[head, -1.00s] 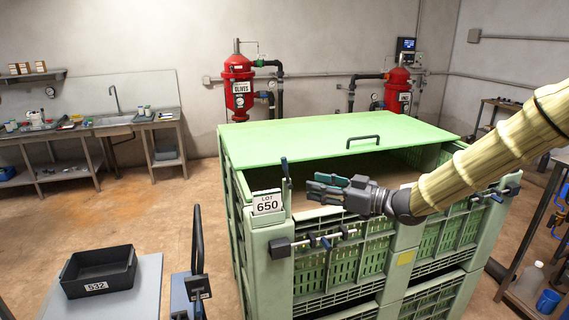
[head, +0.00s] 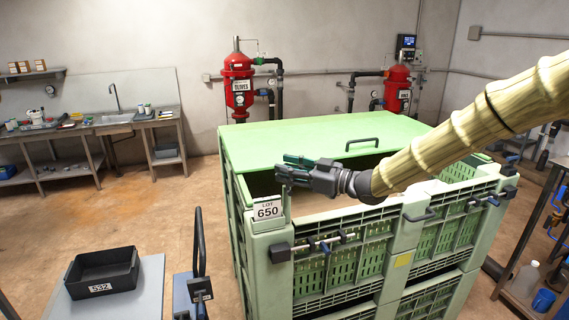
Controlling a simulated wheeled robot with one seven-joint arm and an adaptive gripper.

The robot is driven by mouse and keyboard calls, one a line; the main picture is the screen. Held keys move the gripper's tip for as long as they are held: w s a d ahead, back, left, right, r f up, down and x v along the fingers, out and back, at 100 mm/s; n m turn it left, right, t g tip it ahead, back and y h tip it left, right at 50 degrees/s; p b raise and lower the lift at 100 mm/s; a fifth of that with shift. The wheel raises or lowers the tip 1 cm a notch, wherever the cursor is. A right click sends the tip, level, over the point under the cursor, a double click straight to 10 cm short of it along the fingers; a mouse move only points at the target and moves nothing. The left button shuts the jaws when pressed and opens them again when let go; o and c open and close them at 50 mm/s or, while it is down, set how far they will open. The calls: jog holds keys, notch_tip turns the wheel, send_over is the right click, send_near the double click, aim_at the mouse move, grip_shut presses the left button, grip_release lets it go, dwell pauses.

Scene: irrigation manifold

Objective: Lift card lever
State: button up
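The white card reading "LOT 650" (head: 268,209) sits in a holder on the near left corner of the green crate (head: 281,277). The slim upright lever beside the card is largely hidden by my gripper, so I cannot tell whether the fingers touch it. My gripper (head: 285,168) is just above and right of the card, with its fingers pointing left. The teal upper finger and dark lower finger look apart, so it appears open. My arm reaches in from the right over the crate.
A green lid (head: 320,142) with a black handle (head: 362,142) covers the crate's far part. Dark-ended clamps (head: 325,243) line its front. A black bin (head: 102,272) stands on a table at left. Red filter tanks (head: 239,85) stand behind.

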jog(key=shift+w+a, duration=0.3)
jog(key=shift+a, duration=0.3)
jog(key=shift+c, duration=0.4)
grip_shut()
jog(key=shift+w+d+f+m+t+y+b, duration=0.1)
jog(key=shift+d+f+m+t+y+b, duration=0.3)
jog(key=shift+b, duration=0.6)
jog(key=shift+w+d+r+m+y+b, duration=0.25)
jog(key=shift+d+m+y+b, duration=0.25)
jog(key=shift+b, duration=0.6)
jog(key=shift+d+r+m+t, duration=0.15)
jog(key=shift+d+m+t, duration=0.05)
jog(key=shift+m+t, duration=0.25)
